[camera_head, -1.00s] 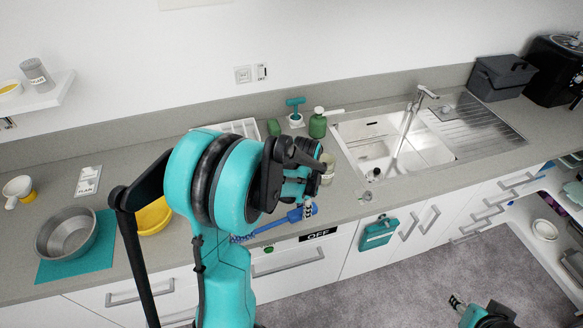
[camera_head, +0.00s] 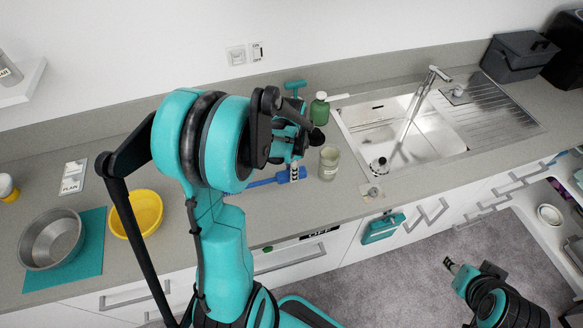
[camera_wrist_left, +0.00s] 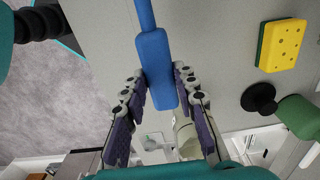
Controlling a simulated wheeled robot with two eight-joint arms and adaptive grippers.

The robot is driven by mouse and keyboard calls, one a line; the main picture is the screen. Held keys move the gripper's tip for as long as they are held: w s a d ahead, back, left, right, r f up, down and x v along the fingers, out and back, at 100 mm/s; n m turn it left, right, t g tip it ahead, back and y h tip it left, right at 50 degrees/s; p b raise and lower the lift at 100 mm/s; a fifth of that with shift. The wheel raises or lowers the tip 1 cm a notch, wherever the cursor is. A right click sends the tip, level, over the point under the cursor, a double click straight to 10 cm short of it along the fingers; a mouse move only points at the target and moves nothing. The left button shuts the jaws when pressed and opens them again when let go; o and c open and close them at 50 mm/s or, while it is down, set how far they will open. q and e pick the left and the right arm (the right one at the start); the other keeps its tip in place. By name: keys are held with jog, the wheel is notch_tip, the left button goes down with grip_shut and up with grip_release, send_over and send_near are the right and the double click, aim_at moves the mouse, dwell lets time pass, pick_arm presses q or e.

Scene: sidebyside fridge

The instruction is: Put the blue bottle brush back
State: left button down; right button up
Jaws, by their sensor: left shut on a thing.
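The blue bottle brush (camera_head: 290,175) is held over the counter in the head view, its thin shaft pointing left. Its thick blue handle (camera_wrist_left: 156,65) shows large in the left wrist view, between the fingers. My left gripper (camera_head: 296,165) is shut on this handle. The brush's bristle end is mostly hidden behind my left arm. A glass jar (camera_head: 328,163) stands on the counter just right of the gripper. My right gripper (camera_head: 450,265) is low at the right, over the floor, away from the counter; its jaw opening is too small to judge.
A green bottle (camera_head: 319,108) and a teal-handled item (camera_head: 295,86) stand behind the gripper. The sink (camera_head: 385,135) lies to the right. A yellow bowl (camera_head: 146,212) and a metal pot (camera_head: 50,240) stand at the left. A yellow-green sponge (camera_wrist_left: 280,45) shows in the wrist view.

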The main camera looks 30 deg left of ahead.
pick_arm(q)
jog(key=shift+w+a+f, duration=0.1)
jog(key=shift+a+f, duration=0.05)
jog(key=shift+f, duration=0.15)
notch_tip(320, 180, down, 8)
jog(key=b, duration=0.7)
jog(key=shift+b, duration=0.35)
jog(key=shift+f+b, duration=0.3)
jog(key=shift+f, duration=0.1)
jog(key=c, duration=1.1)
grip_release()
jog(key=shift+r, duration=0.1)
notch_tip(320, 180, up, 12)
